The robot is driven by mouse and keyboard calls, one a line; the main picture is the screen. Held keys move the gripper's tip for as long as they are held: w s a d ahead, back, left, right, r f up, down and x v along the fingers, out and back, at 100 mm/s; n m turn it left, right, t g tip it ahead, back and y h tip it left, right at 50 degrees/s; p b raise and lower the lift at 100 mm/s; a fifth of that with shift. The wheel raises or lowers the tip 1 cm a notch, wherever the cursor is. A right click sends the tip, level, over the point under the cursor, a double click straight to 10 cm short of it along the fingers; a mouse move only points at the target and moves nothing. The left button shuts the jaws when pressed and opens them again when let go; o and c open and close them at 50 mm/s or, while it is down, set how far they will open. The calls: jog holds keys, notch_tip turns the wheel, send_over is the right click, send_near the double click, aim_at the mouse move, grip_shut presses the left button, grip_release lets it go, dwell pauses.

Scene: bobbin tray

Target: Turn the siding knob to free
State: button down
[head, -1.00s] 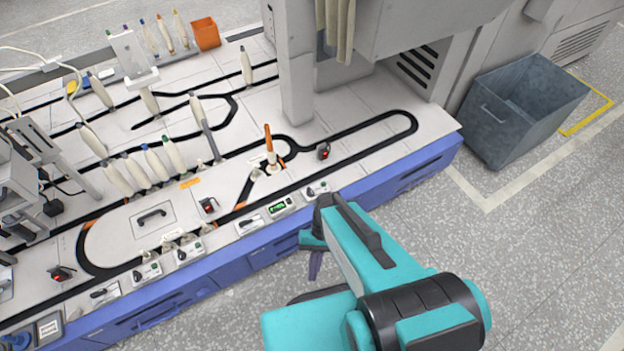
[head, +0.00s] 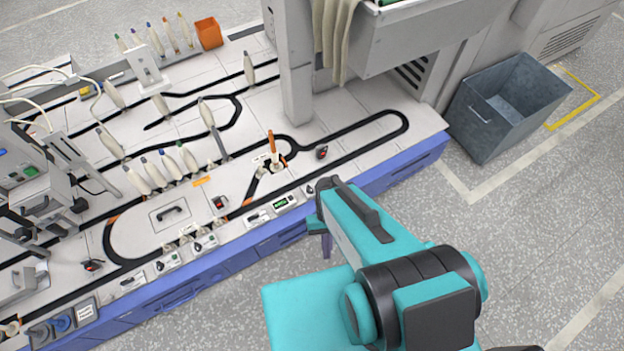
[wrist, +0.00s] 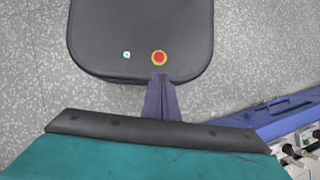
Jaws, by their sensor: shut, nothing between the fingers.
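Several small control panels with dark knobs or switches line the table's front edge in the head view, among them ones at the left (head: 167,262), beside it (head: 205,243) and at the middle (head: 258,217). Their labels are too small to read, so I cannot tell which is the siding knob. My gripper (head: 326,246) has purple fingers and hangs in front of the blue table side, partly hidden by my teal arm. In the wrist view my gripper (wrist: 161,98) is shut and empty, apart from any knob.
The white table (head: 350,175) carries black tracks, several bobbins and an upright orange piece (head: 271,146). A grey pillar (head: 296,75) rises behind. A grey bin (head: 505,110) stands on the floor at the right. The table's blue side (wrist: 282,115) shows in the wrist view. Floor in front is clear.

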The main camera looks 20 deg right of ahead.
notch_tip(320, 180, up, 8)
jog(key=d+h+p, duration=0.1)
jog(key=d+p, duration=0.1)
jog(key=p, duration=0.6)
jog(key=shift+s+d+n, duration=0.2)
jog(key=shift+d+n, duration=0.1)
jog(key=c, duration=2.5)
grip_release()
jog(key=shift+f, duration=0.1)
